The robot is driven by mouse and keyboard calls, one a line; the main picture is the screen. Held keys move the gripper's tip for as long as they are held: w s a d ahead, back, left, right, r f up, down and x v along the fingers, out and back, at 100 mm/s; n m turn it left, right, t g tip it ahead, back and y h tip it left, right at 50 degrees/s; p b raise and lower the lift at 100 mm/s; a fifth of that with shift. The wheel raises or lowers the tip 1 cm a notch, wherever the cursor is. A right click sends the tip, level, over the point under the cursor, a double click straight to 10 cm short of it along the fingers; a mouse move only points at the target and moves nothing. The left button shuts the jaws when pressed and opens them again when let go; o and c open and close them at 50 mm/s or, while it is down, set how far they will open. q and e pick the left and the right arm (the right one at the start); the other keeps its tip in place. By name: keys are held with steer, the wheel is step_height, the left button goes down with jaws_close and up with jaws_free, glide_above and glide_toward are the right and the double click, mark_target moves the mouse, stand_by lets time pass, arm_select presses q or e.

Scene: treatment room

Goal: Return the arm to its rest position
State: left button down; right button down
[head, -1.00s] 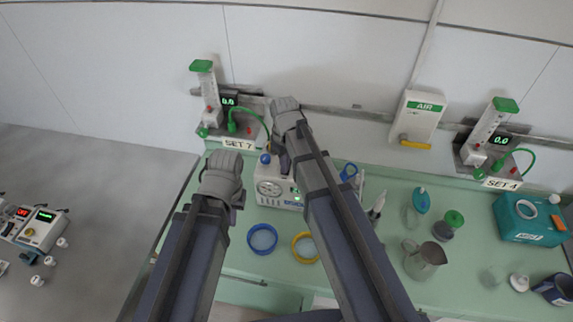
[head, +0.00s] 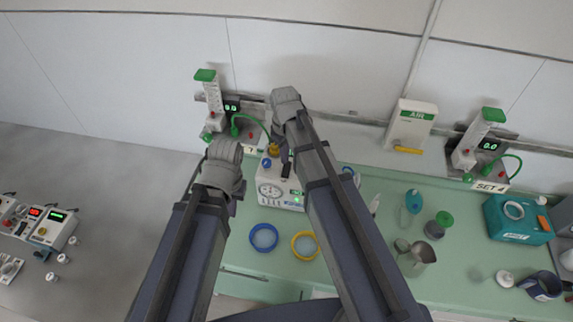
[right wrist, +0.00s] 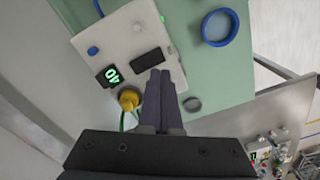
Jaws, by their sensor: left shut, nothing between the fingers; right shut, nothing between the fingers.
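My right gripper (right wrist: 162,76) shows in the right wrist view with its two dark fingers together and nothing between them. They lie across the view of a white device (right wrist: 118,42) on the green counter. In the head view, the right arm reaches up over the counter, and its gripper (head: 285,160) is mostly hidden beside the device (head: 270,190). My left arm ends to the left of the device. Its gripper (head: 232,207) is mostly hidden under the wrist; a small dark part shows, and it is shut and empty.
A blue ring (head: 264,250) and a yellow ring (head: 294,244) lie on the green counter (head: 375,275) near the arms. A metal jug (head: 423,254) and a teal box (head: 515,236) stand to the right. Wall flowmeters (head: 213,92) stand behind.

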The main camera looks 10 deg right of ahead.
stand_by(0.4)
steer(key=s+a+f+m+b, duration=0.1)
steer(key=s+a+f+b, duration=0.1)
steer(key=s+f+b, duration=0.3)
steer(key=s+a+f+m+b, duration=0.1)
steer(key=s+f+b, duration=0.4)
steer(key=f+b, duration=0.1)
steer(key=s+a+f+m+h+b, duration=0.1)
steer(key=s+a+f+b, duration=0.1)
steer(key=s+f+b, duration=0.3)
steer(key=shift+a+f+b, duration=0.35)
steer(key=shift+f+b, duration=0.45)
steer(key=shift+b, duration=0.1)
steer(key=shift+s+a+f+m, duration=0.1)
steer(key=shift+s+f+m, duration=0.2)
steer(key=shift+s, duration=0.1)
